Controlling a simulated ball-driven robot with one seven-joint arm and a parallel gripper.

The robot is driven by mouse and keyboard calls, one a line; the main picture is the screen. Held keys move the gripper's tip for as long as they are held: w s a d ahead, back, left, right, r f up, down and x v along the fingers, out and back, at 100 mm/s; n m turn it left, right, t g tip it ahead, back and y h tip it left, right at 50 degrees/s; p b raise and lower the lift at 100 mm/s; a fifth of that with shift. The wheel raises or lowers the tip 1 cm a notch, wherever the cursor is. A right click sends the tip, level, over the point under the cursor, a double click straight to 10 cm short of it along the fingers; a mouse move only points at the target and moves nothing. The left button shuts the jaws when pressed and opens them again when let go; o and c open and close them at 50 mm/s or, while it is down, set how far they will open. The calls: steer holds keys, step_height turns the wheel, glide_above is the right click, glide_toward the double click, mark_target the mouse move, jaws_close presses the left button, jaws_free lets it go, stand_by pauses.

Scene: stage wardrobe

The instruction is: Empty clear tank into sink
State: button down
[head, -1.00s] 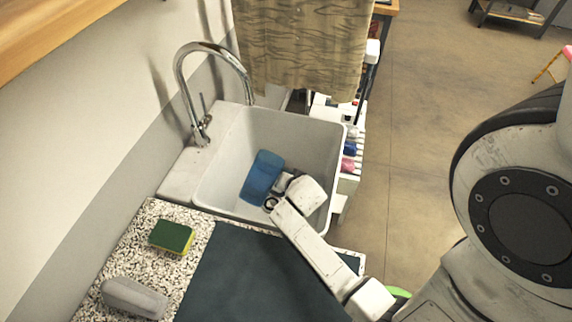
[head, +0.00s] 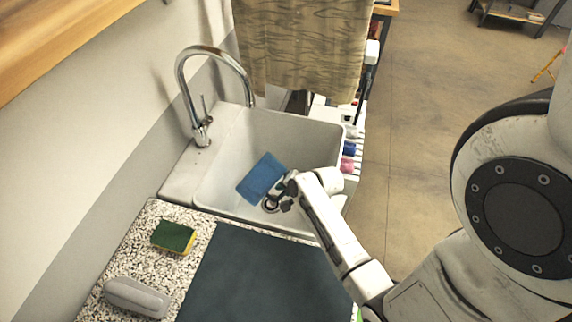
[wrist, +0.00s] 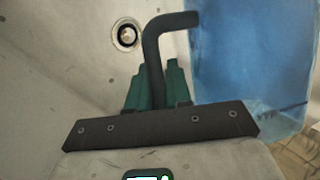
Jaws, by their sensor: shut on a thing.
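The clear tank (head: 262,178) looks translucent blue and is inside the sink (head: 222,172) area, over the basin, set at a slant in the head view. My gripper (head: 288,190) is at its right side, shut on it. In the wrist view my green fingers (wrist: 155,88) close around a dark bent bar (wrist: 153,55) that looks like its handle. The blue tank wall (wrist: 245,60) fills the right of that view. The sink drain (wrist: 126,36) shows at upper left. I cannot tell how much liquid is inside.
A chrome faucet (head: 203,90) arches at the sink's back left. A green and yellow sponge (head: 173,237) and a grey block (head: 137,298) lie on the speckled counter beside a dark mat (head: 255,275). A patterned cloth (head: 300,45) hangs behind the sink.

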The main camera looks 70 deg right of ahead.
steer(key=shift+w+r+y, duration=0.1)
steer(key=shift+r+y, duration=0.1)
steer(key=shift+y, duration=0.1)
steer(key=shift+d+r+m+t+y+b, duration=0.2)
steer(key=shift+m+t+y+b, duration=0.1)
steer(key=shift+t+y, duration=0.15)
steer(key=shift+d+r+t, duration=0.15)
steer(key=shift+d+t, duration=0.1)
steer(key=shift+d, duration=0.05)
stand_by(1.1)
